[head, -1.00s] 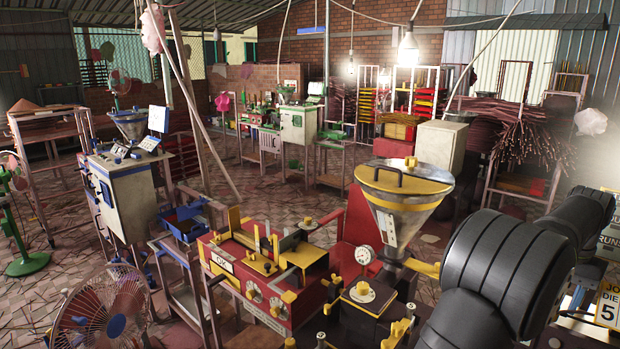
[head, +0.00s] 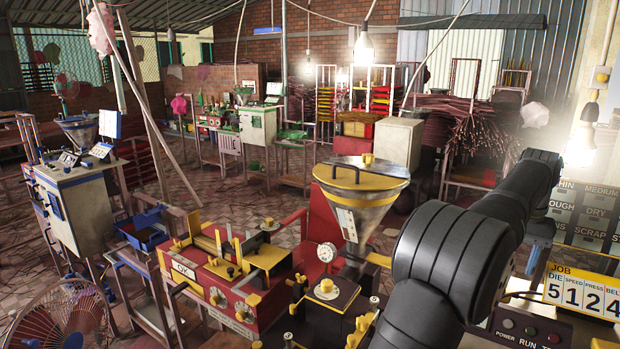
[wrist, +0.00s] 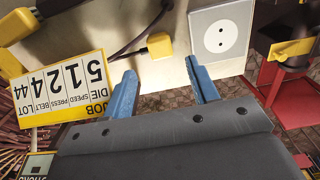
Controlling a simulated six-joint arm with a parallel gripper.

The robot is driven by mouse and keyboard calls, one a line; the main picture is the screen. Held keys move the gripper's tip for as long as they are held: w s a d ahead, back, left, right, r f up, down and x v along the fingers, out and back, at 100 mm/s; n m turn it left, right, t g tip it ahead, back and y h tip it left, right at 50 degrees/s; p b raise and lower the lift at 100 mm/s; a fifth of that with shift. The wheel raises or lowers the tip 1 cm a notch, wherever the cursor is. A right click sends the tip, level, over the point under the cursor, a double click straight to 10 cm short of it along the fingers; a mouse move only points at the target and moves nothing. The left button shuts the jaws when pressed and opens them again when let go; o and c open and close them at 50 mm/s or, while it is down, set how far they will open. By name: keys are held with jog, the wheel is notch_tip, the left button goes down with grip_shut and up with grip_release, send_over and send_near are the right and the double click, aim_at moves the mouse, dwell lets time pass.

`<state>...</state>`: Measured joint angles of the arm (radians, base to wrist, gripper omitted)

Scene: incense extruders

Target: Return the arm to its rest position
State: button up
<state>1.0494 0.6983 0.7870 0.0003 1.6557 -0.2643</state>
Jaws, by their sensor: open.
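My gripper (wrist: 162,88) shows in the wrist view as two blue fingers spread apart with nothing between them. A pale wall or panel with a white socket plate (wrist: 221,31) lies beyond the fingers. In the head view my dark arm extends across the lower right, and the gripper itself cannot be made out there. A yellow and white job sign (head: 583,293) stands right of the arm; it appears upside down at the left of the wrist view (wrist: 62,90).
A control panel with buttons (head: 528,330) is at the lower right. A fan (head: 62,318) stands at the lower left. Tiled floor shows behind.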

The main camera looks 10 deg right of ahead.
notch_tip(320, 180, down, 7)
jog(key=shift+f, duration=0.1)
jog(key=shift+r, duration=0.35)
jog(key=r, duration=0.4)
jog(key=shift+s+r, duration=0.35)
jog(key=shift+r, duration=0.05)
jog(key=s+r, duration=0.6)
jog(key=s, duration=0.4)
jog(key=w+a+f, duration=0.1)
jog(key=w, duration=0.4)
jog(key=w+a+f, duration=0.1)
jog(key=w+a, duration=0.1)
jog(key=w, duration=0.3)
jog(key=w+a+f, duration=0.1)
jog(key=w+a, duration=0.1)
jog(key=w, duration=0.4)
jog(key=shift+w+a, duration=0.1)
jog(key=shift+a, duration=0.1)
jog(key=shift+w+a+f, duration=0.25)
jog(key=shift+w+a, duration=0.05)
jog(key=shift+w, duration=0.35)
jog(key=shift+s, duration=0.1)
